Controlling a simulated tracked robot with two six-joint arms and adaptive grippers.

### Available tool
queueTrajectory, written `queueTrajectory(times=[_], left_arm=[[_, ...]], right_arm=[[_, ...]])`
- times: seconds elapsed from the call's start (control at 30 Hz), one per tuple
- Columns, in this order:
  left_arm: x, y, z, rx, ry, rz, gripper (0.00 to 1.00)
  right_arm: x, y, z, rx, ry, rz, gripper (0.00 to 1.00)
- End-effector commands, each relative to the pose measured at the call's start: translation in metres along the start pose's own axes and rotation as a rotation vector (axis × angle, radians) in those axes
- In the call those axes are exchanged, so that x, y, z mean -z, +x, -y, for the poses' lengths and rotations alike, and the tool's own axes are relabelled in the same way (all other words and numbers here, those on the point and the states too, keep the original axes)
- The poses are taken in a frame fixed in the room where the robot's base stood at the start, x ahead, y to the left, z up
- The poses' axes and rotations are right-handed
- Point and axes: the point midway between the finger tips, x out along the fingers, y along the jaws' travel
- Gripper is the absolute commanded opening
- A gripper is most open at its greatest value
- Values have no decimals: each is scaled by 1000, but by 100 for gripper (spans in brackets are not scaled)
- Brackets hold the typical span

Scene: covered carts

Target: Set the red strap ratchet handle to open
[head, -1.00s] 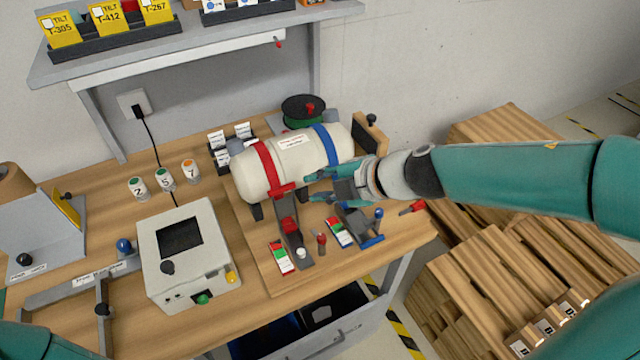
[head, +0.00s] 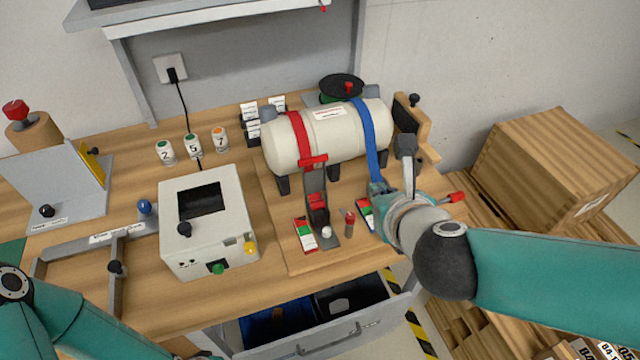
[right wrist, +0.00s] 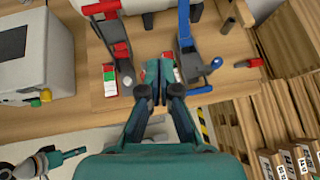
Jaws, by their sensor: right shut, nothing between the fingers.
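The red strap (head: 298,135) wraps the left part of a cream tank. Its dark ratchet (head: 316,180) hangs down in front to the bench, with a red grip (head: 318,201) low on it. The ratchet's red part also shows in the right wrist view (right wrist: 121,49). I cannot tell the handle's exact angle. My right gripper (head: 384,196) is shut and empty, to the right of the red ratchet. In the right wrist view its fingertips (right wrist: 157,76) lie between the red and blue ratchets, apart from the red one. My left arm shows at lower left; its gripper is unclear.
The blue strap (head: 366,140) and its ratchet (right wrist: 187,50) stand close on the right. A red-green card (head: 305,234), white knob (head: 327,231) and red-topped peg (head: 349,222) sit near the red ratchet. A white box (head: 210,225) stands left. An open drawer (head: 340,325) is below.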

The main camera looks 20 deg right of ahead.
Motion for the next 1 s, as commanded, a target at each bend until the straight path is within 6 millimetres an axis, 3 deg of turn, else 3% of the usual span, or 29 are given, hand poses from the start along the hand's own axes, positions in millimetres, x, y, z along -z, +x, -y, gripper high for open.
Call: queueTrajectory(times=[0.03, 0.13, 0.37, 1.0], left_arm=[[0, 13, 5, 0, 0, 0, 40], [0, 20, 7, 0, 0, -1, 40], [0, 21, 8, 0, 0, -1, 40], [0, -5, -2, 0, 0, -1, 40]], right_arm=[[8, -5, -18, -55, -16, 28, 0], [7, -17, -41, -126, -42, 73, 0], [3, -22, -58, -172, -63, 100, 0], [-4, 46, -69, -171, -64, 93, 0]])
